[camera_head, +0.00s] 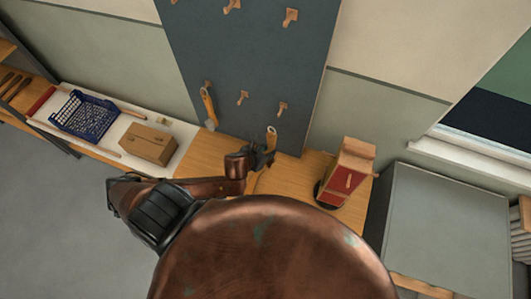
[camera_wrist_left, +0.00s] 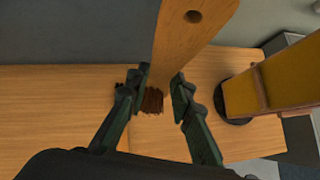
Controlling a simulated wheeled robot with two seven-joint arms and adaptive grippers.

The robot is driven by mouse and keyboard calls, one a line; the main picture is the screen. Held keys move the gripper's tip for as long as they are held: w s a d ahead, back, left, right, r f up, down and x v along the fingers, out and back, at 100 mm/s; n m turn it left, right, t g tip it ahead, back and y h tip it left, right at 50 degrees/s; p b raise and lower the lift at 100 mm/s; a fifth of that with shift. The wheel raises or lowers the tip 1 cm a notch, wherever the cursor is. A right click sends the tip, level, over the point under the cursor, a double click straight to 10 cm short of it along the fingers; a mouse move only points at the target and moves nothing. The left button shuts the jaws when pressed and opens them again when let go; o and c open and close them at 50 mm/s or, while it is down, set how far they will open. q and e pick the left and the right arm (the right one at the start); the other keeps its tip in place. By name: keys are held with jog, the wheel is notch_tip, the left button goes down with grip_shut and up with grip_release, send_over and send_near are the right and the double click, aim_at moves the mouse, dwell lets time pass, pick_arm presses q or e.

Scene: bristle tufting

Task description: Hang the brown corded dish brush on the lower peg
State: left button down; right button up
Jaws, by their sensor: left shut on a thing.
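My left gripper (camera_head: 262,158) is shut on the brown dish brush (camera_head: 271,138), in front of the foot of the pegboard (camera_head: 250,60). The brush's wooden handle points up. In the left wrist view the handle (camera_wrist_left: 190,40) rises between the fingers (camera_wrist_left: 160,90) and has a dark hole near its top; brown bristles show below. I cannot make out a cord. The pegboard's lower row has a middle peg (camera_head: 242,97) and a right peg (camera_head: 282,108), both bare. Another wooden-handled brush (camera_head: 208,108) hangs at the left. My right gripper is not in view.
Upper pegs (camera_head: 290,17) are bare. A red and wooden box-like thing (camera_head: 345,175) stands right of my gripper on the wooden bench (camera_head: 205,155). A blue crate (camera_head: 84,114) and a cardboard box (camera_head: 148,144) are at left. A grey cabinet (camera_head: 445,225) is at right.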

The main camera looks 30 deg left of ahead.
pick_arm(q)
jog(key=shift+w+a+f, duration=0.1)
jog(key=shift+w+a, duration=0.05)
jog(key=shift+w, duration=0.55)
jog(key=shift+w+a, duration=0.15)
jog(key=shift+w, duration=0.55)
jog(key=w+a+f, duration=0.1)
jog(key=w, duration=0.5)
jog(key=shift+w+a+f, duration=0.15)
jog(key=shift+a, duration=0.15)
jog(key=c, duration=1.6)
grip_release()
jog(key=shift+v, duration=3.55)
